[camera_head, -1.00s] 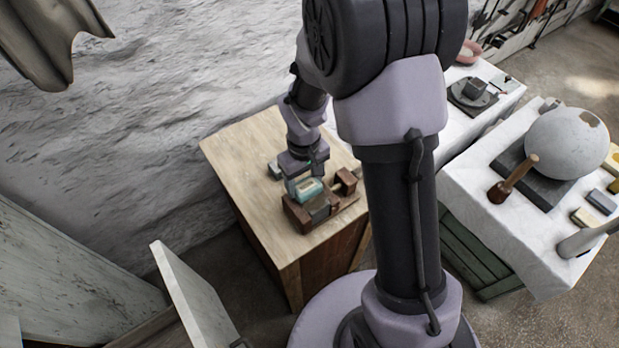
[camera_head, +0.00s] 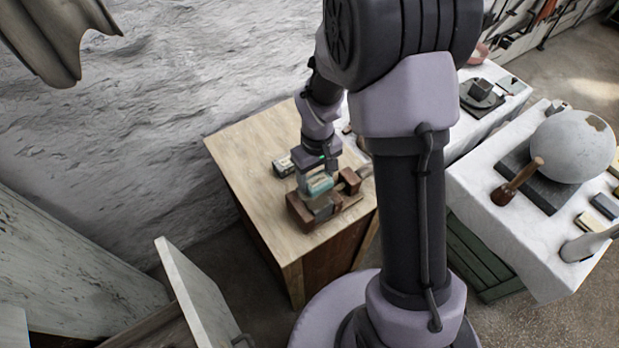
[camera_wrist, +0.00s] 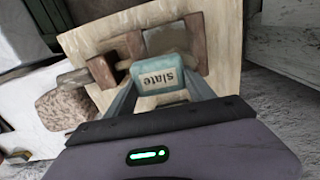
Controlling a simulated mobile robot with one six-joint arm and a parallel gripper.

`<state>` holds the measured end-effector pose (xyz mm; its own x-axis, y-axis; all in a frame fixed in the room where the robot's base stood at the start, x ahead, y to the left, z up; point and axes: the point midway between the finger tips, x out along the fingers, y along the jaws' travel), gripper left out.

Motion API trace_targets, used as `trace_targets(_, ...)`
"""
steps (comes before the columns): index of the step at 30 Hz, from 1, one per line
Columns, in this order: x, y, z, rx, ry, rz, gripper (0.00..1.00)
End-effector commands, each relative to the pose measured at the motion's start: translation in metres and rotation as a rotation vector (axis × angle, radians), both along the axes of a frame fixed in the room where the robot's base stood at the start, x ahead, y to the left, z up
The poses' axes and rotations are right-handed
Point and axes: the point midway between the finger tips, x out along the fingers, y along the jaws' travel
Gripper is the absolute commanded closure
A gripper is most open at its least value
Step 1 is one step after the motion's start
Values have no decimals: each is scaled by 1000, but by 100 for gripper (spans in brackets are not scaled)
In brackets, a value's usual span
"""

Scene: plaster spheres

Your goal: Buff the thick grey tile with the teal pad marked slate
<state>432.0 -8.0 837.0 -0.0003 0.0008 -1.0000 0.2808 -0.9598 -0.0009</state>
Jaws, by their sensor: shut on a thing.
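The teal pad (camera_head: 319,183) is held in my gripper (camera_head: 318,174). In the wrist view the pad (camera_wrist: 158,74) shows between both fingers, with a label reading "slate" facing the camera. A grey tile (camera_head: 322,209) sits in a brown wooden holder (camera_head: 298,212) on the bench. The tile also shows in the wrist view (camera_wrist: 165,40), between wooden blocks just beyond the pad. The pad is over or right beside the tile. I cannot tell whether they touch, because the pad and gripper hide part of the tile.
A small pale-labelled block (camera_head: 284,167) lies on the wooden bench (camera_head: 245,150) behind the holder. The bench's left part is clear. At the right, a white-covered table (camera_head: 490,190) carries a plaster sphere (camera_head: 572,146), a mallet (camera_head: 517,181) and several small blocks.

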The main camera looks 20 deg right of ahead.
Motion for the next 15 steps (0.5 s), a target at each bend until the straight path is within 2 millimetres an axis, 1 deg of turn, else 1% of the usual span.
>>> trace_targets(8,0,2,-1,0,0,1,83)
trace_targets(15,-5,20,0,0,-1,2,83)
